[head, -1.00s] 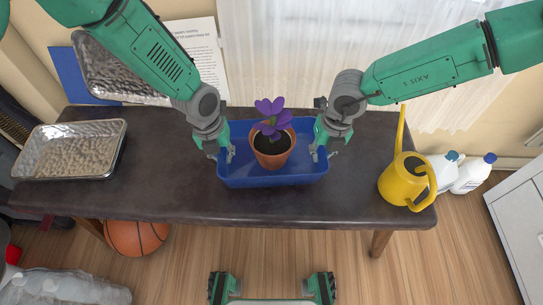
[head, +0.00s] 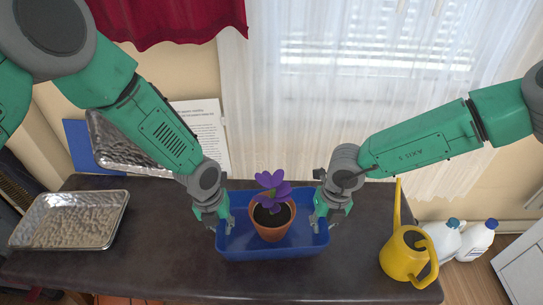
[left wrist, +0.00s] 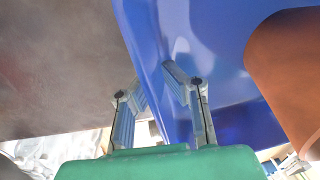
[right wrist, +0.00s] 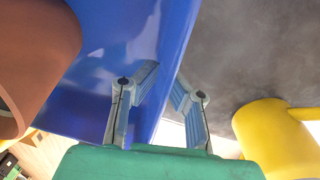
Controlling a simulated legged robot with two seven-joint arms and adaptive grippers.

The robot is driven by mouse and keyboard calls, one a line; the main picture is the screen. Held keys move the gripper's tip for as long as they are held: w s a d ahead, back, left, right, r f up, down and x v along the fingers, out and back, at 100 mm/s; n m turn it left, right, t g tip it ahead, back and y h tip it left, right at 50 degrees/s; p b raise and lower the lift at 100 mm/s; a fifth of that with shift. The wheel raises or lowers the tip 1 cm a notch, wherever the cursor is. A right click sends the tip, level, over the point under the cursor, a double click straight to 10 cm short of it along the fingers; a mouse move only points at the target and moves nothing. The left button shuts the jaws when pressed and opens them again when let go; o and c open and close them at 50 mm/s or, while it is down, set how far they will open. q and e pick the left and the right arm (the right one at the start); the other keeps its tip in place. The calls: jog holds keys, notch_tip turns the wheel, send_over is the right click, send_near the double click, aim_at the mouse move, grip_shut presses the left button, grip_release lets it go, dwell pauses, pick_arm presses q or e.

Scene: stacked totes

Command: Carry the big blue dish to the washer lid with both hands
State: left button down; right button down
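The big blue dish (head: 272,250) stands on the dark bench, with a potted purple flower (head: 271,215) inside it. My left gripper (head: 222,226) is at the dish's left rim, one finger outside the wall and one inside. The left wrist view shows its fingers (left wrist: 157,88) closed in on the blue wall. My right gripper (head: 327,222) holds the right rim the same way, with its fingers (right wrist: 168,82) on both sides of the wall. The washer lid cannot be made out for certain.
A yellow watering can (head: 402,258) stands on the bench right of the dish. A metal tray (head: 70,220) lies at the left. White bottles (head: 458,240) stand behind the bench's right end. A white cabinet-like unit (head: 522,272) is at the far right.

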pick_arm(q)
jog(key=shift+r, duration=0.15)
pick_arm(e)
jog(key=shift+w+r, duration=0.1)
